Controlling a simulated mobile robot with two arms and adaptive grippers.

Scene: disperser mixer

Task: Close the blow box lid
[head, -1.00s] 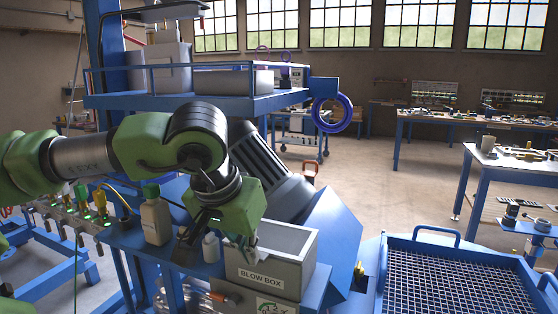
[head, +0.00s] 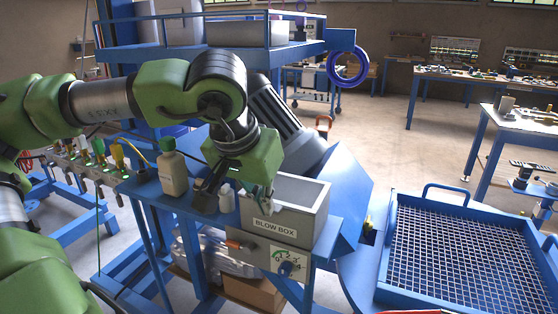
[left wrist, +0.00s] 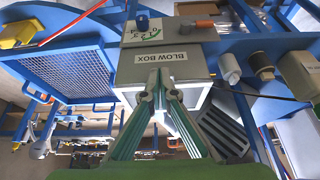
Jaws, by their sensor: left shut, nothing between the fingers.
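The blow box (head: 290,231) is a grey open-topped box with a "BLOW BOX" label on its front, on the blue stand in the middle of the head view. Light inner walls show at its top. In the left wrist view the labelled front of the box (left wrist: 186,72) lies just beyond my fingers. I cannot clearly make out a separate lid. My left gripper (head: 269,207) is shut and empty at the left part of the box opening; the same fingers meet in the left wrist view (left wrist: 160,75). Contact with the box cannot be told. My right gripper is not in view.
A green-capped bottle (head: 172,170) and a small white bottle (head: 227,198) stand left of the box. A blue tilted panel (head: 345,195) rises behind it to the right. A blue mesh tray (head: 460,250) stands at right. A dial panel (head: 289,266) is below the box.

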